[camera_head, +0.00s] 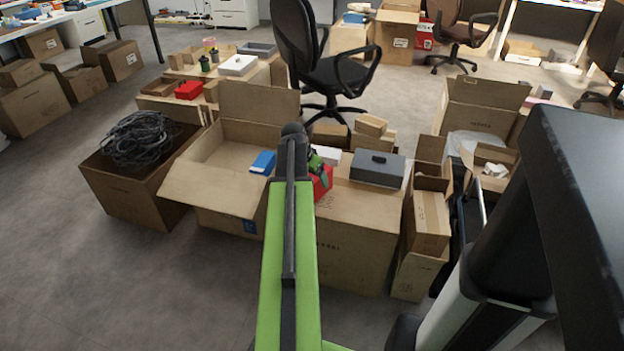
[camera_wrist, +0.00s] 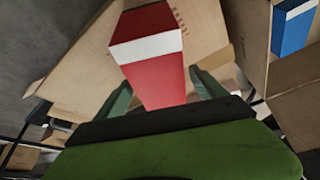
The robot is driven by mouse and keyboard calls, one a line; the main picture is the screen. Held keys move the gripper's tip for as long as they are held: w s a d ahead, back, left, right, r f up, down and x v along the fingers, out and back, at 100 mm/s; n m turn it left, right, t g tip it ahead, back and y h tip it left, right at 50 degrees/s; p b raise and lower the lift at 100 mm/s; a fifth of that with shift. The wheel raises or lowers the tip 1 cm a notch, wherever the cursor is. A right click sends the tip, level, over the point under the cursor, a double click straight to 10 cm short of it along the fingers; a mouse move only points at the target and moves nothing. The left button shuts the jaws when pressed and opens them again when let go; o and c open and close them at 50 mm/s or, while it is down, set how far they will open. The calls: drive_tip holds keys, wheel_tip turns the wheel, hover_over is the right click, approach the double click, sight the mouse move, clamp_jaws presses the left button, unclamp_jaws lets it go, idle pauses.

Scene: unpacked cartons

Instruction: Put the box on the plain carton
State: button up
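The box is red with a white stripe, and in the wrist view the box (camera_wrist: 152,62) stands out between my two green fingers. In the head view the red box (camera_head: 323,184) shows at the left front edge of a closed carton (camera_head: 355,240), which may be the plain carton. My gripper (camera_head: 315,163) is right at the box's upper part, partly hidden by my arm. In the wrist view my gripper (camera_wrist: 160,80) has its fingers on both sides of the box, very close to it. I cannot tell whether they press on it or whether the box is lifted.
A grey case (camera_head: 378,167) and a white box stand on the closed carton. A carton of black cables (camera_head: 138,138) stands further left. A narrow open carton (camera_head: 428,225) is on the right.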

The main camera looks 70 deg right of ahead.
drive_tip(key=shift+r+p, duration=0.3)
drive_tip(key=shift+p, duration=0.05)
drive_tip(key=p+v, duration=1)
drive_tip(key=v, duration=0.1)
drive_tip(key=shift+r+p, duration=0.3)
drive_tip(key=shift+p, duration=0.05)
drive_tip(key=shift+w+a, duration=0.1)
